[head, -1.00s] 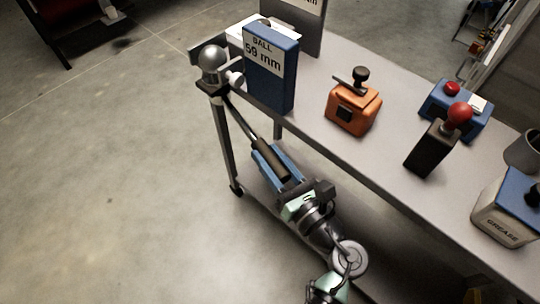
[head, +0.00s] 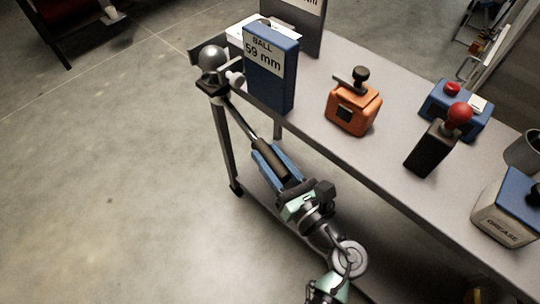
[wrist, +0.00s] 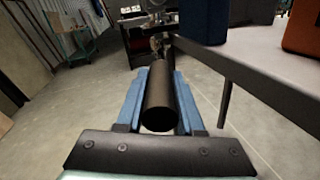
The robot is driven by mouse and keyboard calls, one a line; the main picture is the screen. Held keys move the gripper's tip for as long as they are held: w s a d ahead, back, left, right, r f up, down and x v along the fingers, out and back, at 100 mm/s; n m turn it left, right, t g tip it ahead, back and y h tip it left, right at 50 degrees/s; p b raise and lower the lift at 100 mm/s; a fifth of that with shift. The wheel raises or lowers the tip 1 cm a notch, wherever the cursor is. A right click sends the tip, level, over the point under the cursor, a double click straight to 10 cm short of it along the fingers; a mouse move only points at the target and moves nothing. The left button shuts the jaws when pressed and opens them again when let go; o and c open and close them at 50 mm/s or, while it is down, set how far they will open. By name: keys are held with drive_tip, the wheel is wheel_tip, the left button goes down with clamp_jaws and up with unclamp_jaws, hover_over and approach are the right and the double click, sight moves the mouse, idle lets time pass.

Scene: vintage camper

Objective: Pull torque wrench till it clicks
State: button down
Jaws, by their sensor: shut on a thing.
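The torque wrench (head: 240,113) runs from the ball mount (head: 212,62) at the bench's left corner down toward my arm. Its dark handle (wrist: 160,100) lies between my two blue fingers in the wrist view, its round end facing the camera. My gripper (head: 272,158) is shut on this handle, in front of the bench's long edge. The wrench's head is at the silver ball and its base, but how it fits there is too small to tell. In the wrist view the far end of the wrench is small and partly hidden by the handle.
On the bench (head: 330,60) stand a blue box marked "BALL 59 mm" (head: 272,85), an orange box (head: 352,112) with a dark knob, a black block with a red ball (head: 430,148), a blue box with a red button (head: 455,108) and a grease can (head: 505,210). The floor at left is clear.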

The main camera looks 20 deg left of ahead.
drive_tip(key=shift+w+d, duration=0.1)
drive_tip(key=w+g+b, duration=0.1)
drive_tip(key=w+d+n+y+b, duration=0.1)
drive_tip(key=shift+w+d+g+b, duration=0.15)
drive_tip(key=shift+g+b, duration=0.25)
idle(0.4)
drive_tip(key=c, duration=0.5)
unclamp_jaws()
drive_tip(key=shift+c, duration=0.2)
drive_tip(key=v, duration=1.3)
drive_tip(key=shift+p, duration=0.3)
